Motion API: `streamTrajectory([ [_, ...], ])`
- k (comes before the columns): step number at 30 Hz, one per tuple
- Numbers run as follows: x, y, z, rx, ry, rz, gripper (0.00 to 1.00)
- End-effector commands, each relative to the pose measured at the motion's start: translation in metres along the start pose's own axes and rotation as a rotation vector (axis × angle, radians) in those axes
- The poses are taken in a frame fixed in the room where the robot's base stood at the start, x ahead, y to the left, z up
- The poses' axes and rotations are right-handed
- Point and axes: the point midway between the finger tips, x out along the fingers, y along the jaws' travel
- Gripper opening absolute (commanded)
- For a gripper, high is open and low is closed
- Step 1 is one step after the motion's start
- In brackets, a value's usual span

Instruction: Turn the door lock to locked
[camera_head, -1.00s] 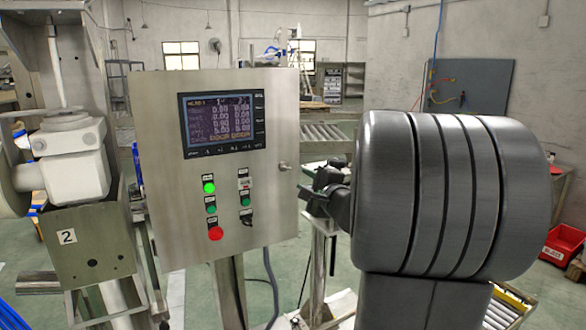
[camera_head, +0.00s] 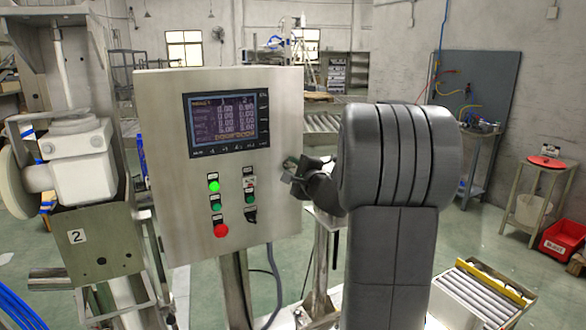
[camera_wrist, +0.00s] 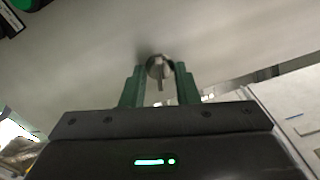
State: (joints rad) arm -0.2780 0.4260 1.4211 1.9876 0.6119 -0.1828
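The door lock (camera_wrist: 159,68) is a small round metal knob with a narrow tab on the panel door, seen in the wrist view. The tab points toward the bottom of that picture. My gripper (camera_wrist: 160,80) is open, its two green fingers on either side of the lock. Gaps show between each finger and the tab; contact with the knob's rim cannot be told. In the head view my gripper (camera_head: 294,172) is at the right edge of the grey control cabinet (camera_head: 165,165) and hides the lock.
The cabinet carries a screen (camera_head: 226,120), several buttons and a red button (camera_head: 221,230). A white machine (camera_head: 82,165) stands close on the left. A roller conveyor (camera_head: 480,292) is at the lower right. Open floor lies beyond it.

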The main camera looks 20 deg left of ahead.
Motion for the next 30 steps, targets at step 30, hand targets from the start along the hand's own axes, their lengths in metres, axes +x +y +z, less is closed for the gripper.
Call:
streamTrajectory([
  [30,-0.0001,0.0036,-0.0005,-0.313,-0.001,0.001,0.0],
])
